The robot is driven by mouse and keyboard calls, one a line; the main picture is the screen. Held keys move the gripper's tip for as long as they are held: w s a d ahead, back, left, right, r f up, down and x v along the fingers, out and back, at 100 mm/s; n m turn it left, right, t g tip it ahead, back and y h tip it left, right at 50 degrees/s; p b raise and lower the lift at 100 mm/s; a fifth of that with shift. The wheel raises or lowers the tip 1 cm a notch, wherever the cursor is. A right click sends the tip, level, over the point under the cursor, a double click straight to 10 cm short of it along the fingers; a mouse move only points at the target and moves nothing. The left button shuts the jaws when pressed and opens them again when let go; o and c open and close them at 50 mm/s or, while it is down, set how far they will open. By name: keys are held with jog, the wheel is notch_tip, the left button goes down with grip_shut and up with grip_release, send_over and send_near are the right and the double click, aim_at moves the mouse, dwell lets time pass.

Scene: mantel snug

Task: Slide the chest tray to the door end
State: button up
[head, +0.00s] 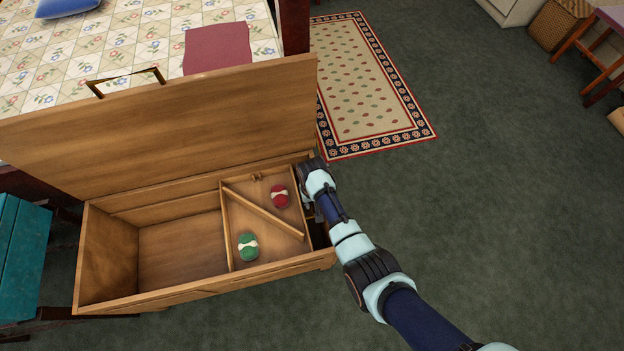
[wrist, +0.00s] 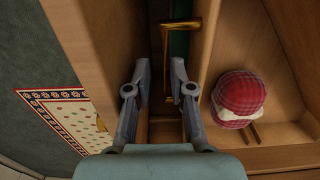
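The wooden chest (head: 108,278) stands with its lid (head: 165,125) raised. The chest tray (head: 229,232) sits inside at the chest's right end, and the left part of the chest is bare. The tray has a slanted divider (head: 262,213), a red bundle (head: 280,196) and a green bundle (head: 248,247). My gripper (wrist: 157,78) points down at the chest's right end, over the narrow gap beside the tray's end wall (wrist: 207,60). Its fingers are apart with nothing seen between them. The red bundle (wrist: 238,97) lies to their right. The fingertips are hidden in the head view.
A brass fitting (wrist: 181,24) shows just ahead of the fingers, by the tray wall. A bed (head: 150,40) stands behind the lid, a teal box (head: 22,245) at the left.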

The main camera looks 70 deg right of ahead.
notch_tip(320, 180, up, 12)
dwell(0.4)
dwell(0.4)
